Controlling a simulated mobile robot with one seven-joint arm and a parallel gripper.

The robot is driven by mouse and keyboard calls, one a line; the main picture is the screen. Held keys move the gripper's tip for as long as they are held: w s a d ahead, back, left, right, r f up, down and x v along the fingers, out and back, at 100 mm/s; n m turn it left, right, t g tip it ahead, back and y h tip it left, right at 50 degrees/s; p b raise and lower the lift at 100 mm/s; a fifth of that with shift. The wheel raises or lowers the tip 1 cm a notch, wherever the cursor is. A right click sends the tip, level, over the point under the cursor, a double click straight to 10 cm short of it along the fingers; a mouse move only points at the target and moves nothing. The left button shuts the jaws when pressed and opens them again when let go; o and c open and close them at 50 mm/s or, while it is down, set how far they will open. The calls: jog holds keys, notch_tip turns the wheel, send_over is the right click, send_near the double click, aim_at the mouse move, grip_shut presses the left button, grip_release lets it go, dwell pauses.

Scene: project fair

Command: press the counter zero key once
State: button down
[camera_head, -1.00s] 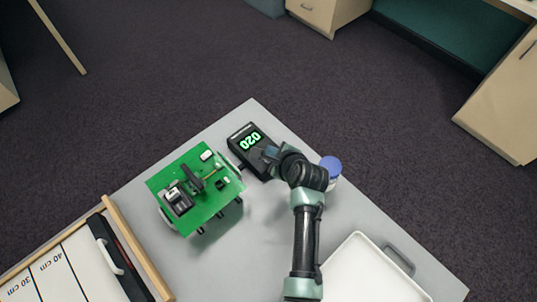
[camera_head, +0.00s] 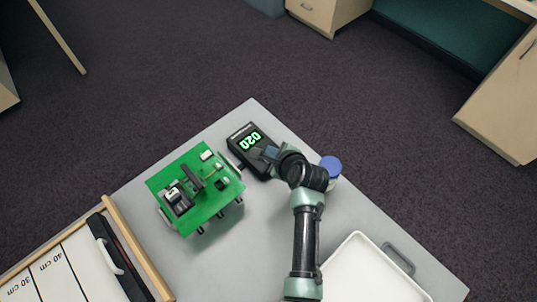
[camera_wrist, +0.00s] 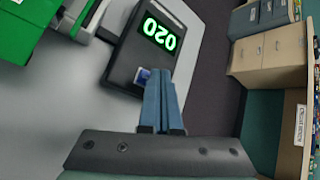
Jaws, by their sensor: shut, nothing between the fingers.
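The counter (camera_head: 240,134) is a dark box with a lit green display (camera_head: 250,141) that reads 020, turned in the picture. It also shows in the wrist view (camera_wrist: 125,60). My gripper (camera_head: 270,153) is shut and empty at the counter's near right end. In the wrist view, its blue fingers (camera_wrist: 159,72) are together over the counter's face, just below the display. A small pale and blue patch (camera_wrist: 142,75), possibly the zero key, shows beside the fingertips and is partly hidden. I cannot tell whether the fingertips touch it.
A green board with parts (camera_head: 205,212) stands left of the counter on the grey table (camera_head: 262,235). A blue-lidded jar (camera_head: 331,166) is right of my arm. A white tray (camera_head: 350,280) lies at the near right, and a wood-edged track (camera_head: 138,248) at the near left.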

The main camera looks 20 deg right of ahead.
jog(key=shift+f, duration=0.35)
jog(key=shift+f, duration=0.35)
dwell(0.7)
jog(key=shift+r+p, duration=0.7)
jog(key=shift+r, duration=0.1)
notch_tip(320, 180, up, 5)
jog(key=p, duration=0.5)
dwell(0.3)
dwell(0.4)
